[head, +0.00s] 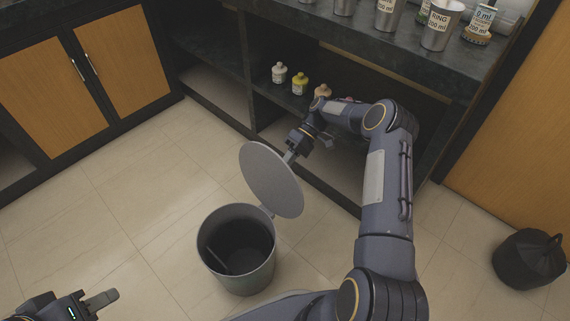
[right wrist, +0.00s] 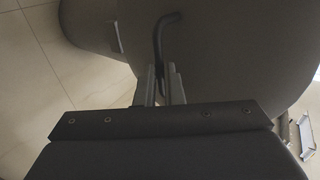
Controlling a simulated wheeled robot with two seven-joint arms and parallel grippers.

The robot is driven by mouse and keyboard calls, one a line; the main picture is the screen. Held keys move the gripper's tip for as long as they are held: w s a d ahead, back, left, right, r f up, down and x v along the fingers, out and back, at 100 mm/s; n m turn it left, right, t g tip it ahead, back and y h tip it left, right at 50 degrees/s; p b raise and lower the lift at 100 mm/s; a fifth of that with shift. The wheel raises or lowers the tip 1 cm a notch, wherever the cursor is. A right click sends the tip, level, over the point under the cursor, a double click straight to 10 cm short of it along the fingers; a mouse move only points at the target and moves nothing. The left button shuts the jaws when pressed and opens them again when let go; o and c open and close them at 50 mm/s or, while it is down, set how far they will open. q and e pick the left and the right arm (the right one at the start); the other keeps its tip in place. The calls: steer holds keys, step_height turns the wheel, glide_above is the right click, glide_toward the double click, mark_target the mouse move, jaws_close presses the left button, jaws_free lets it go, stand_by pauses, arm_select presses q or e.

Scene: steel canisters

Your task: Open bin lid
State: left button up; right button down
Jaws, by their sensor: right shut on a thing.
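The grey round bin (head: 237,287) stands upright on the tiled floor, its dark inside visible from above. Its grey disc lid (head: 272,180) is raised steeply, joined to the bin's back rim by a small hinge. My right gripper (head: 292,153) is at the upper edge of the lid, on its far side. In the right wrist view, its two fingers (right wrist: 161,88) are shut on the lid's dark bent handle (right wrist: 160,42). My left gripper (head: 100,301) is at the lower left, away from the bin; only part of it shows.
A dark shelf unit (head: 300,30) stands behind the bin, with small bottles (head: 299,83) on its lower shelf and steel canisters (head: 440,25) on top. A black bag (head: 528,260) sits on the floor at the right. Floor left of the bin is clear.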

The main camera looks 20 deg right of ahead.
steer(key=shift+s+a+f, duration=0.15)
steer(key=shift+s+f, duration=0.05)
steer(key=shift+f, duration=0.25)
steer(key=c, duration=1.7)
jaws_free()
steer(key=shift+o, duration=0.9)
steer(key=shift+w, duration=0.1)
steer(key=shift+r, duration=0.15)
steer(key=p+v, duration=0.1)
steer(key=v, duration=0.6)
steer(key=shift+w+d+r, duration=0.2)
steer(key=shift+d, duration=0.05)
